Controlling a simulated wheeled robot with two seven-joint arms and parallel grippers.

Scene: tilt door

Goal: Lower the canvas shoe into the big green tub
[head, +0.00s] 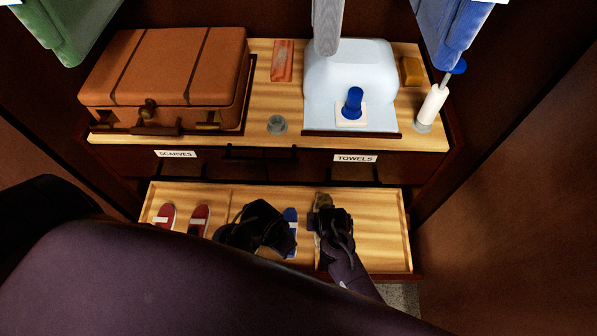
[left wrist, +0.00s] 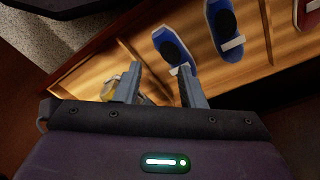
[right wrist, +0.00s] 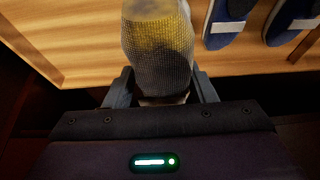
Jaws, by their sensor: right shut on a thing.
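The canvas shoe (right wrist: 158,42) looks grey and woven with a yellow part in the right wrist view. Its far end (head: 322,200) shows in the head view, at the right part of the open drawer. My right gripper (right wrist: 165,92) is shut on its near end, which the jaws partly hide. I cannot tell whether the shoe touches the drawer floor. My left gripper (left wrist: 160,85) is open and empty over the drawer, close to a blue slipper (left wrist: 172,45). The big green tub is not in view.
The open drawer (head: 407,230) also holds red slippers (head: 199,218). Above it, the wooden top bears a brown suitcase (head: 165,65), a pale blue box-like thing (head: 350,70) and a white roller (head: 432,103). Green (head: 62,30) and blue (head: 455,35) garments hang above. Dark walls flank both sides.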

